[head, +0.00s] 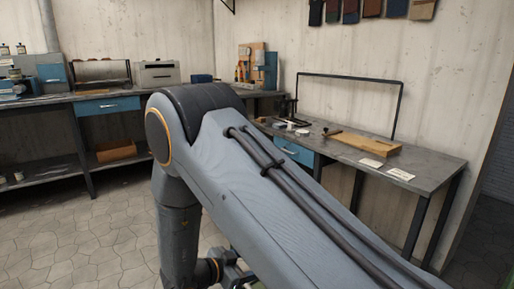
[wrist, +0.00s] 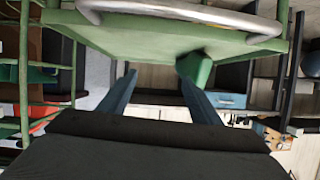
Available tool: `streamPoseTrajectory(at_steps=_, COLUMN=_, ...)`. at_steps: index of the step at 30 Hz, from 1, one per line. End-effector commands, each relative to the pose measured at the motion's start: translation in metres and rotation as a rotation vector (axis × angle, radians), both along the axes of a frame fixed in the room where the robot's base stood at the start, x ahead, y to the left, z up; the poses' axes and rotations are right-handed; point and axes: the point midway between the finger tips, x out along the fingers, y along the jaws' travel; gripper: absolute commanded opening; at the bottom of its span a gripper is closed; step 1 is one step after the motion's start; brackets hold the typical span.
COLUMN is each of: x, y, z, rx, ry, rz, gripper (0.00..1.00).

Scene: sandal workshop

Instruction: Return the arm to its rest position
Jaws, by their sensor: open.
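My arm fills the middle of the head view, with its elbow raised and its forearm hanging down; my gripper cannot be made out there. In the wrist view the two blue-grey fingers of my gripper (wrist: 158,78) stand well apart, and nothing shows between them as held. A green panel with a curved silver rail (wrist: 180,12) lies across the top of that view, close beyond the fingers. A green block-like part on it overlaps the right finger's tip in the picture; I cannot tell whether they touch.
A workbench with a blue drawer (head: 109,106) runs along the left back wall. A second bench (head: 437,170) at right carries a wooden board (head: 363,143), small white cards (head: 400,174) and a black frame (head: 398,107). Tiled floor (head: 112,232) at left is clear.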

Motion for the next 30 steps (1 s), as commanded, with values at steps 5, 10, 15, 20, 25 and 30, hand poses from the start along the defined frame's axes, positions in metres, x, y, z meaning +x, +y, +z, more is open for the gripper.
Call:
streamPoseTrajectory(at_steps=5, x=0.017, y=0.009, z=0.009, rx=0.073, ry=0.005, rz=0.062, gripper=0.58)
streamPoseTrajectory(at_steps=10, x=0.036, y=0.020, z=0.022, rx=0.164, ry=0.016, rz=0.145, gripper=0.58)
streamPoseTrajectory(at_steps=15, x=0.057, y=0.037, z=0.042, rx=0.280, ry=0.041, rz=0.265, gripper=0.58)
streamPoseTrajectory(at_steps=20, x=0.071, y=0.060, z=0.078, rx=0.419, ry=0.092, rz=0.444, gripper=0.58)
streamPoseTrajectory(at_steps=25, x=0.059, y=0.079, z=0.122, rx=0.548, ry=0.196, rz=0.664, gripper=0.58)
streamPoseTrajectory(at_steps=30, x=0.018, y=0.081, z=0.159, rx=0.617, ry=0.344, rz=0.862, gripper=0.58)
